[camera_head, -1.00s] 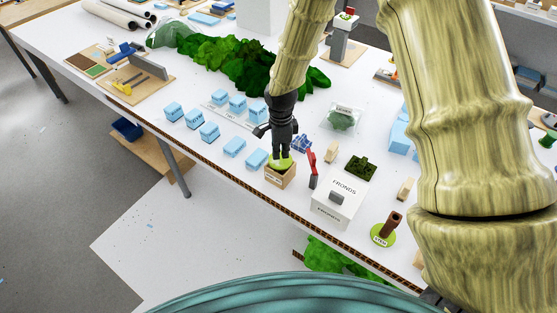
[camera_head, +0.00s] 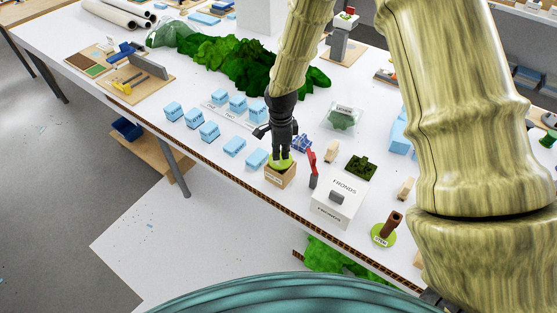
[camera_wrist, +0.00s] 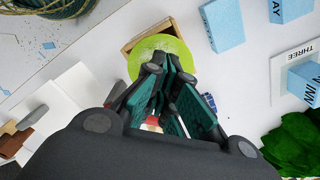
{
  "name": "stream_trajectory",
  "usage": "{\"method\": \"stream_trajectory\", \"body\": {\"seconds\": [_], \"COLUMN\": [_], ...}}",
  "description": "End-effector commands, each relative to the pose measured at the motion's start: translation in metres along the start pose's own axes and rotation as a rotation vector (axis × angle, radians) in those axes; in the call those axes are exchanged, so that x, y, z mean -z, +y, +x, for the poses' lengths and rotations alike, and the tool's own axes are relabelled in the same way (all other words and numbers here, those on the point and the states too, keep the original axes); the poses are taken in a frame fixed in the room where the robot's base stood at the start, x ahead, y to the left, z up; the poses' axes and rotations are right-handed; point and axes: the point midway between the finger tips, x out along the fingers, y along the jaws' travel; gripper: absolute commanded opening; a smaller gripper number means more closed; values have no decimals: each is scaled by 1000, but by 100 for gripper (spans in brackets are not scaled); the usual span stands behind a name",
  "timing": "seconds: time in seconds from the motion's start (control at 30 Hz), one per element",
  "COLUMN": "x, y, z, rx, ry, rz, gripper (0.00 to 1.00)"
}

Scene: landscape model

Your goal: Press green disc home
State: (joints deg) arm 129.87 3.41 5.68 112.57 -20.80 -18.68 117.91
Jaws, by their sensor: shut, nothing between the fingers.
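The green disc (camera_head: 285,163) lies on top of a small open-topped cardboard box (camera_head: 281,179) near the table's front edge. In the wrist view the disc (camera_wrist: 152,50) covers most of the box opening, with a strip of the box wall (camera_wrist: 133,42) showing beside it. My gripper (camera_head: 282,157) is shut and empty, pointing down with its fingertips at the disc. In the wrist view the fingertips (camera_wrist: 172,58) overlap the disc's edge. The fingers hide part of the disc, and I cannot tell how deep it sits in the box.
A white box marked FRONDS (camera_head: 338,203) and a red-topped upright piece (camera_head: 312,163) stand to the right. Several light-blue blocks (camera_head: 234,147) stand to the left. A green disc with a brown stem (camera_head: 385,232) lies farther right. Dark green foliage (camera_head: 245,65) is behind.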

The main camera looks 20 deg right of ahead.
Motion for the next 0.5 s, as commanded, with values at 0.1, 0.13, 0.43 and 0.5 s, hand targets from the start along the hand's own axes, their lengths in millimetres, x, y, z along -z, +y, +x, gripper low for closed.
{"method": "stream_trajectory", "body": {"seconds": [0.1, 0.13, 0.43, 0.5], "x": [0, 0, 0, 0], "y": [0, 0, 0, 0], "z": [4, 4, 11, 13], "rx": [0, 0, 0, 0], "ry": [0, 0, 1, 0], "rz": [0, 0, -1, -1], "gripper": [0, 0, 0, 0]}}
